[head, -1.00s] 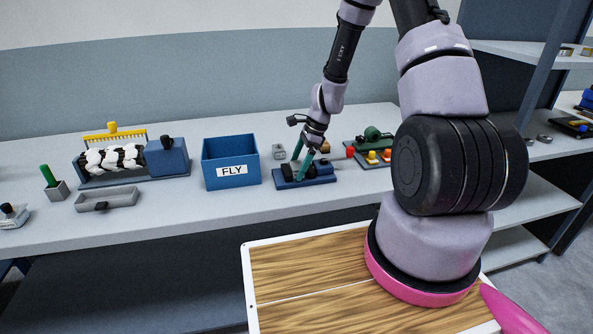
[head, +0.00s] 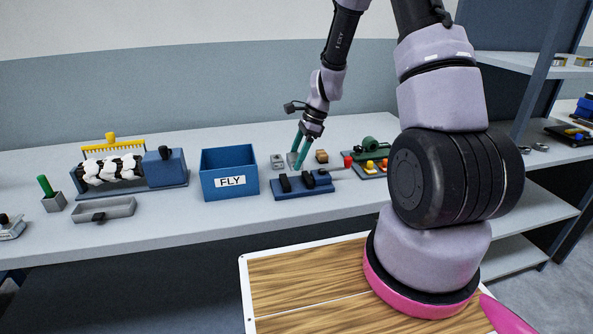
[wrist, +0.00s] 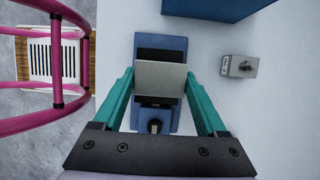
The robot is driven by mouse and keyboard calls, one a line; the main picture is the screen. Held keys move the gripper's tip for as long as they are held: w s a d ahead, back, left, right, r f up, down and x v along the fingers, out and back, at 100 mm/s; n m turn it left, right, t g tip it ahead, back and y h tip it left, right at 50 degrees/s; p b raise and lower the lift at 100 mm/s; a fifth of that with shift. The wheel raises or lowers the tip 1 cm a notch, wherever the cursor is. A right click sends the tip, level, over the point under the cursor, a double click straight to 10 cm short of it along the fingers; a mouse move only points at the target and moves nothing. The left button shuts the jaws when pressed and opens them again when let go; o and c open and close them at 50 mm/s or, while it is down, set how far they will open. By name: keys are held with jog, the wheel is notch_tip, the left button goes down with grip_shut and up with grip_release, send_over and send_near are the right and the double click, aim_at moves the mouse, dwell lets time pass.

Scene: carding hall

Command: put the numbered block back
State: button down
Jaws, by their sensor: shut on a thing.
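My gripper (head: 298,162) is above the bench, with teal fingers pointing down. In the wrist view my gripper (wrist: 160,95) is shut on a light grey block (wrist: 160,78), whose plain upper face shows; no number can be read. The held block (head: 291,159) shows small at the fingertips in the head view. Below it is a blue fixture (head: 304,186) with black uprights and a red-ended handle. The fixture (wrist: 174,118) is partly covered by the block in the wrist view. A second small grey block (head: 277,161) stands behind-left; it also shows in the wrist view (wrist: 240,66), with dark marks.
A blue FLY bin (head: 230,174) stands left of the fixture. A small orange-brown block (head: 321,156) and a green device (head: 370,153) are to the right. A grey tray (head: 104,210) and a carding fixture (head: 165,168) are farther left. Bare bench lies in front.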

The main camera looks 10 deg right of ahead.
aim_at(296, 156)
jog(key=shift+r, duration=2.9)
